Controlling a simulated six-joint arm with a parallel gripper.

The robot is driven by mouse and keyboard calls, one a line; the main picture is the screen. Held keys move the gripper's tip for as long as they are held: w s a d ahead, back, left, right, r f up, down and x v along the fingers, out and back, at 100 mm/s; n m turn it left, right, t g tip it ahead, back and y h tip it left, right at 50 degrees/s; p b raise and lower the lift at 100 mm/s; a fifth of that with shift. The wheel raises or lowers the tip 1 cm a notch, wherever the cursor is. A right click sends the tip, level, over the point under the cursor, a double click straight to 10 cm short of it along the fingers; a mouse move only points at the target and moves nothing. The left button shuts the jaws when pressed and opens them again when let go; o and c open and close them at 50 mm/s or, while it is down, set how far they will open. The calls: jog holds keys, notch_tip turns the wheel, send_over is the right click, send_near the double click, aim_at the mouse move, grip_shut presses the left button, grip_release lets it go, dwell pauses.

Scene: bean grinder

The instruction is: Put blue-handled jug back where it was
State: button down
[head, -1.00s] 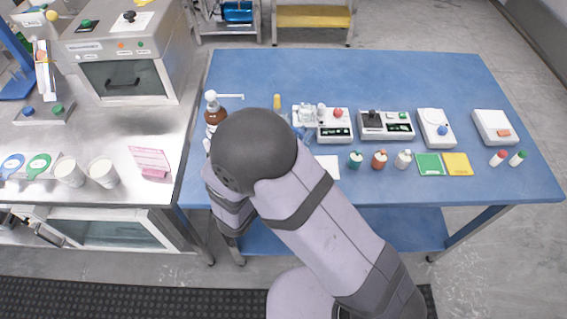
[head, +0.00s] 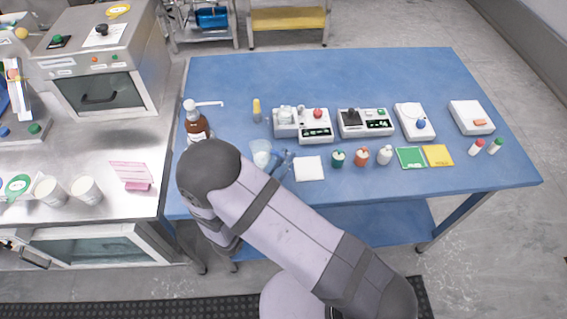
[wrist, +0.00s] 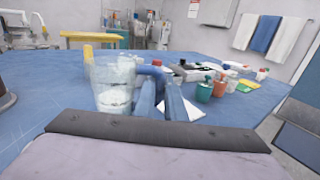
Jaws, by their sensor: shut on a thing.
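The clear jug (head: 261,150) with a blue handle is near the left front part of the blue table. In the wrist view the jug (wrist: 113,86) looks upright, with something whitish in its lower part. My gripper (wrist: 165,88) is shut on the jug's blue handle (wrist: 150,71), and the jug is to the left of the fingers. In the head view my gripper (head: 284,162) shows just right of the jug, partly hidden by my arm. I cannot tell whether the jug's base touches the table.
A brown pump bottle (head: 197,124) stands left of the jug. A white square pad (head: 309,168) lies right of my gripper. A yellow-topped item (head: 257,110) and a white device (head: 302,123) are behind. Small bottles (head: 361,156) stand further right. The table's back is clear.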

jog(key=shift+f, duration=1.1)
jog(key=shift+f, duration=0.15)
jog(key=c, duration=1.8)
grip_release()
jog(key=shift+a, duration=0.1)
jog(key=b+v, duration=0.3)
jog(key=v, duration=0.9)
jog(key=shift+r, duration=0.25)
